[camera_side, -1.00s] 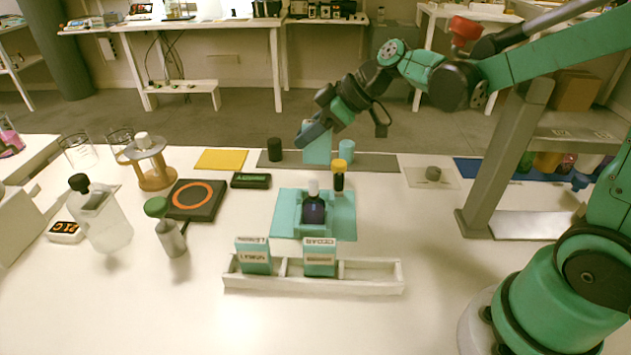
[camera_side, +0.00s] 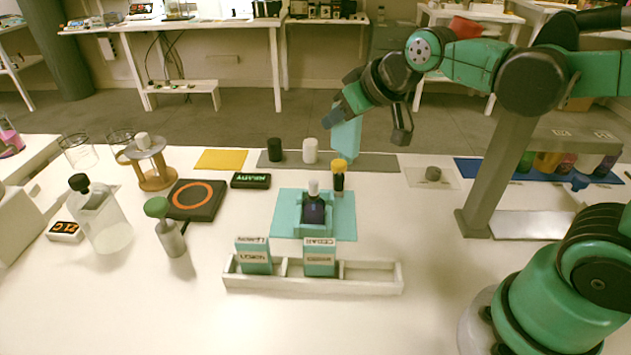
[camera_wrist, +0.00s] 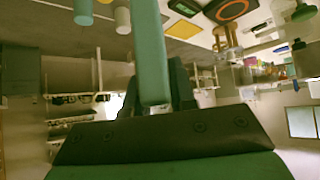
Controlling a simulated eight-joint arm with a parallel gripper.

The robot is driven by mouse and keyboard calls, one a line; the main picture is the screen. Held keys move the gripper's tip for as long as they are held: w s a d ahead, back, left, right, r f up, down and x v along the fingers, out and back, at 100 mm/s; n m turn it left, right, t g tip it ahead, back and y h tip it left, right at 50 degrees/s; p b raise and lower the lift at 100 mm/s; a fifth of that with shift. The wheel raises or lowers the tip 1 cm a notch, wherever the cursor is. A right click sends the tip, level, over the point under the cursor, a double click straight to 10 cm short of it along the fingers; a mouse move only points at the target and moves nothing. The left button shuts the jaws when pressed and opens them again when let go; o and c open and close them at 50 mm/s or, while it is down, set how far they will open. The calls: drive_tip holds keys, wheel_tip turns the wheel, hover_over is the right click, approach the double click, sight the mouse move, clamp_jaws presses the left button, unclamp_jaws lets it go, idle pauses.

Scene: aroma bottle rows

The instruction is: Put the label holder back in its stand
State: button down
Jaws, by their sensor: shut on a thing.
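The label holder (camera_side: 347,140) is a flat teal piece. My gripper (camera_side: 343,116) is shut on its upper end and holds it in the air above the back of the table, slightly tilted. In the wrist view the label holder (camera_wrist: 150,50) is a long teal bar between the fingers (camera_wrist: 162,100). The stand (camera_side: 315,284) is a white tray with three compartments at the front. A LEMON holder (camera_side: 253,257) is in its left compartment and a CEDAR holder (camera_side: 320,259) in the middle one. The right compartment (camera_side: 368,272) is empty.
A dark bottle (camera_side: 313,210) with a white cap sits in a teal cradle on a teal mat (camera_side: 345,222) behind the stand. A yellow-capped small bottle (camera_side: 339,178) stands below the held piece. Black (camera_side: 275,150) and white (camera_side: 310,150) caps stand on a grey strip.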

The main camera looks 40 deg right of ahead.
wheel_tip(320, 180, down, 5)
drive_tip(key=s+d+n+g+y, duration=0.1)
drive_tip(key=s+n+y, duration=0.1)
drive_tip(key=n+y, duration=0.25)
drive_tip(key=n+g+y, duration=0.4)
drive_tip(key=n+g, duration=0.4)
drive_tip(key=n, duration=0.5)
hover_over(366, 239)
drive_tip(key=f, duration=0.2)
drive_tip(key=shift+f, duration=3.65)
drive_tip(key=shift+f, duration=0.1)
drive_tip(key=c, duration=0.7)
unclamp_jaws()
